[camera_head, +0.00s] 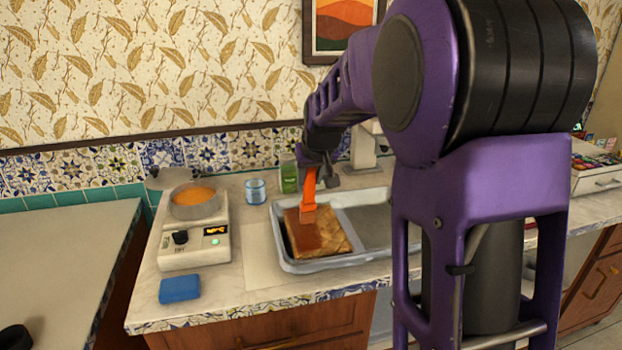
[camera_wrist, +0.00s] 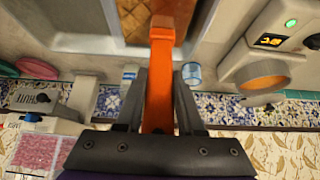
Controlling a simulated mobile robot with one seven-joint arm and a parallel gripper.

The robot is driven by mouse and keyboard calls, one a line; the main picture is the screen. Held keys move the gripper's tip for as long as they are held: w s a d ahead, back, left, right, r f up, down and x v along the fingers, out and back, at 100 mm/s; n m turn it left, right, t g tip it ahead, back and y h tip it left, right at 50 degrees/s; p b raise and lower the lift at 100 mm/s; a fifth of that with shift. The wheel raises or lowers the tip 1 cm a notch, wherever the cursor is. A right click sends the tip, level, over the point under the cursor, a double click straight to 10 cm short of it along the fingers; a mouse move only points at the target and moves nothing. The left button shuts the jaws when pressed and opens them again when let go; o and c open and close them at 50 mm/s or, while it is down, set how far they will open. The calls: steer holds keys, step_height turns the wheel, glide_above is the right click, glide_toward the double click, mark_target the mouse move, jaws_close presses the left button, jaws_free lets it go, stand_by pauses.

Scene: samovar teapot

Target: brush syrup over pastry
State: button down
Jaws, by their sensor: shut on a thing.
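My gripper (camera_head: 318,172) is shut on an orange brush (camera_head: 309,188), which hangs down from it. The brush head is at the top face of the pastry (camera_head: 324,240), and I cannot tell whether it touches. The pastry is a brown slab in the left part of a grey metal tray (camera_head: 287,266). Part of its top is darker and redder around the brush. A pan of orange syrup (camera_head: 195,199) sits on a hot plate (camera_head: 194,246) to the left. In the wrist view, the orange brush (camera_wrist: 160,80) is between the fingers, and the pastry shows only partly.
A blue sponge (camera_head: 179,288) lies at the front left of the counter. A blue glass (camera_head: 255,191) and a green container (camera_head: 289,177) stand behind the tray. The tray's right part is empty where visible.

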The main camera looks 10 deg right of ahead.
steer(key=shift+w+p, duration=1.5)
steer(key=shift+w, duration=1.9)
steer(key=shift+s+d+b, duration=1.55)
steer(key=shift+s+b, duration=1.35)
steer(key=shift+s, duration=5.95)
steer(key=shift+w+p, duration=2.9)
steer(key=shift+w, duration=5.9)
steer(key=s+b, duration=0.5)
steer(key=s, duration=0.5)
steer(key=shift+s, duration=0.4)
